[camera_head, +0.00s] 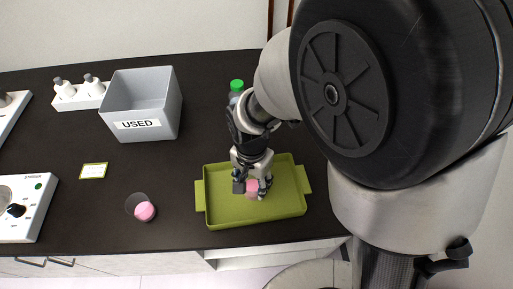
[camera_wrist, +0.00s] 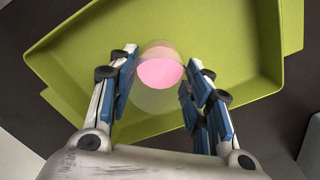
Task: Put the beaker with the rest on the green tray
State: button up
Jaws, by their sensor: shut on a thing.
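A clear beaker with pink liquid (camera_wrist: 160,72) is between the fingers of my gripper (camera_wrist: 155,90) in the wrist view. In the head view my gripper (camera_head: 252,187) is over the green tray (camera_head: 222,211), shut on this beaker (camera_head: 252,189). The green tray also fills much of the wrist view (camera_wrist: 90,55). I cannot tell whether the beaker's base touches the tray floor. A second clear beaker with pink liquid (camera_head: 143,209) stands on the dark counter to the left of the tray.
A grey bin labelled USED (camera_head: 140,106) stands at the back. A bottle with a green cap (camera_head: 237,88) stands behind the tray. A stirrer device (camera_head: 25,207) is at the left, near a small yellow-edged card (camera_head: 93,171). A white rack (camera_head: 80,97) holds small bottles.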

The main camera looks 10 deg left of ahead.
jog(key=shift+f, duration=0.15)
jog(key=o, duration=1.2)
notch_tip(320, 180, up, 12)
jog(key=f+p, duration=0.1)
jog(key=p, duration=0.3)
jog(key=s+d+r+n+t, duration=0.2)
jog(key=d+r, duration=0.8)
jog(key=d, duration=0.1)
jog(key=s+d+r+t, duration=0.1)
jog(key=s+d, duration=0.1)
jog(key=d, duration=0.1)
jog(key=s+d+r+n, duration=0.1)
jog(key=s+d, duration=0.2)
jog(key=s+d+r+n+t, duration=0.1)
jog(key=s+d, duration=0.1)
jog(key=d, duration=0.1)
jog(key=shift+s+d+r+t, duration=0.25)
jog(key=shift+s+r+t, duration=0.05)
jog(key=shift+r, duration=0.05)
